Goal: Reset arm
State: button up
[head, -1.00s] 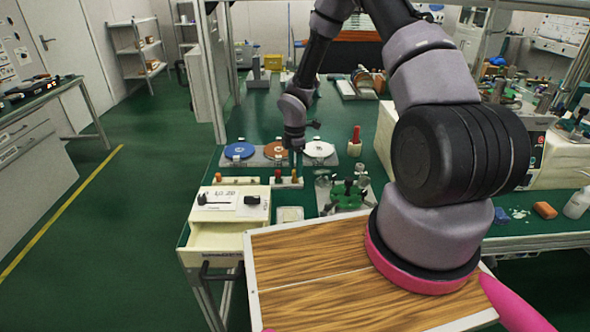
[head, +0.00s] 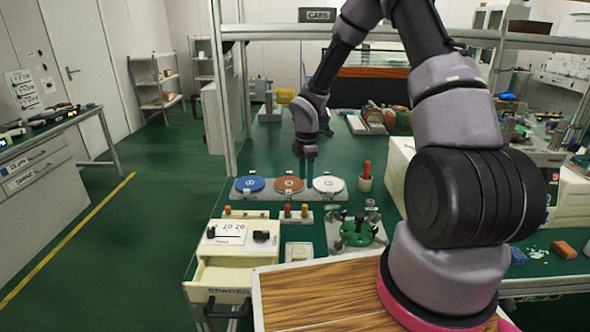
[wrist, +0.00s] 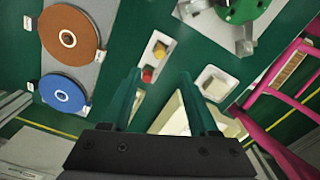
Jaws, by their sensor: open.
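My arm reaches out over the green bench (head: 262,140), bent down at the elbow. My gripper (head: 304,172) hangs above the bench near the brown disc (head: 289,184), pointing down. In the wrist view my gripper (wrist: 165,82) shows two green fingers spread apart, with nothing between them. The fingers are clear of the bench items below. A small block with red and yellow buttons (wrist: 153,58) lies beneath and beyond the fingertips.
A blue disc (head: 250,184) and white disc (head: 328,184) flank the brown one. A red-handled tool (head: 366,172) stands to their right. Nearer are a green fixture (head: 357,232), a small white tray (head: 298,252) and a cream box (head: 232,262) with its drawer open. Floor at left is clear.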

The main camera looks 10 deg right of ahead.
jog(key=s+d+r+m+t, duration=0.1)
jog(key=s+d+r+m, duration=0.2)
jog(key=r, duration=0.5)
jog(key=s+d+r+m+t+h, duration=0.1)
jog(key=s+r+m, duration=0.1)
jog(key=r+m, duration=0.5)
jog(key=s+d+r+m+t, duration=0.1)
jog(key=s+d+r, duration=0.15)
jog(key=r, duration=0.75)
jog(key=s+r+m+t+y, duration=0.1)
jog(key=s+r+m+t, duration=0.1)
jog(key=s+r+m, duration=0.4)
jog(key=s+a+r+m+t+y, duration=0.1)
jog(key=s+r+m+t+y, duration=0.1)
jog(key=s+r+m, duration=0.5)
jog(key=s, duration=0.5)
jog(key=shift+s+r, duration=0.35)
